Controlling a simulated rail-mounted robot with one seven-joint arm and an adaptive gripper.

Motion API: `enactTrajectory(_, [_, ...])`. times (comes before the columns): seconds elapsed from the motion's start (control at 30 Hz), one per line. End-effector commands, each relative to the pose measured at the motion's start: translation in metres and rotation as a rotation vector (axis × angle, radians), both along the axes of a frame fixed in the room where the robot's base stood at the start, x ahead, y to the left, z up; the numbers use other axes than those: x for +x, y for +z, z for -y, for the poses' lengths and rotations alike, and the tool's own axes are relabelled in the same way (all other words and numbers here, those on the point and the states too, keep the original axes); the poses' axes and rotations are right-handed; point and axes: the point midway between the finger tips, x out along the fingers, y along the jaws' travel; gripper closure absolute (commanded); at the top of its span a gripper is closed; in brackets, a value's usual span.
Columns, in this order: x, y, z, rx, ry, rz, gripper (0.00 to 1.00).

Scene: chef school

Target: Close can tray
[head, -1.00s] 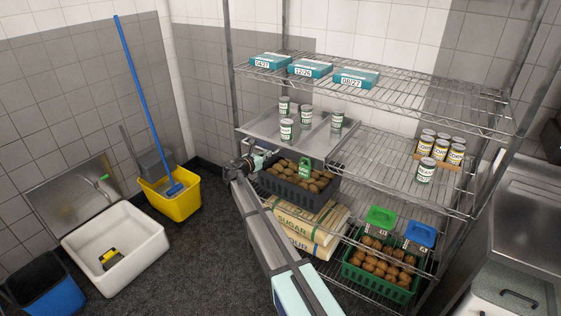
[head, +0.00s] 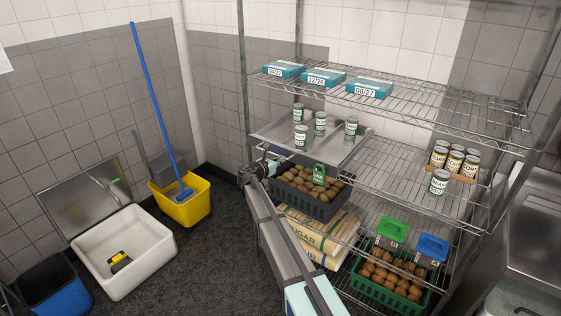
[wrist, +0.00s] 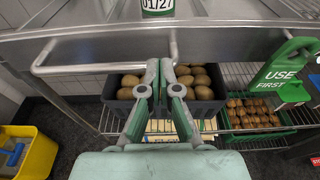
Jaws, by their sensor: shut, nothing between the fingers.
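The can tray (head: 338,148) is a grey metal tray on the middle level of the wire shelf, at its left end. Several green-and-white cans (head: 301,136) stand upright on it. In the wrist view the tray's front face (wrist: 235,45) crosses the top, with a bar handle (wrist: 100,68) along it. A labelled can (wrist: 157,8) shows above it. My gripper (wrist: 160,72) is shut and empty, its fingertips at the handle bar; I cannot tell whether they touch it. In the head view my gripper (head: 270,166) is at the tray's front, partly hidden by my arm.
A dark crate of potatoes (head: 325,210) with a green tag sits just below the tray. A green crate (head: 365,286) is lower right. Cans in a holder (head: 455,172) stand at the shelf's right. Blue boxes (head: 370,88) lie above. A yellow bucket (head: 185,208) stands left.

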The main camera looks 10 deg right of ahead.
Motion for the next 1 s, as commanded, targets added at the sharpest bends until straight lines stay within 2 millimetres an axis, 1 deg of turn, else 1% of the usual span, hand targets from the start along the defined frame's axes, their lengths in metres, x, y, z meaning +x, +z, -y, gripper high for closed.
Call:
enactTrajectory(0.03, [-0.008, 0.002, -0.006, 0.001, 0.002, 0.0, 1.0])
enactTrajectory(0.17, [-0.026, 0.007, -0.019, 0.002, -0.001, -0.001, 1.0])
enactTrajectory(0.3, [-0.048, 0.007, -0.04, 0.003, -0.001, 0.0, 1.0])
enactTrajectory(0.53, [-0.078, 0.016, -0.071, 0.003, -0.001, -0.001, 1.0])
enactTrajectory(0.7, [-0.091, 0.022, -0.084, 0.003, -0.002, -0.001, 1.0])
enactTrajectory(0.87, [-0.095, 0.024, -0.089, 0.025, -0.01, 0.02, 1.0])
enactTrajectory(0.97, [-0.097, 0.022, -0.089, 0.097, -0.035, 0.079, 1.0])
enactTrajectory(1.0, [-0.098, 0.018, -0.089, 0.159, -0.053, 0.11, 1.0])
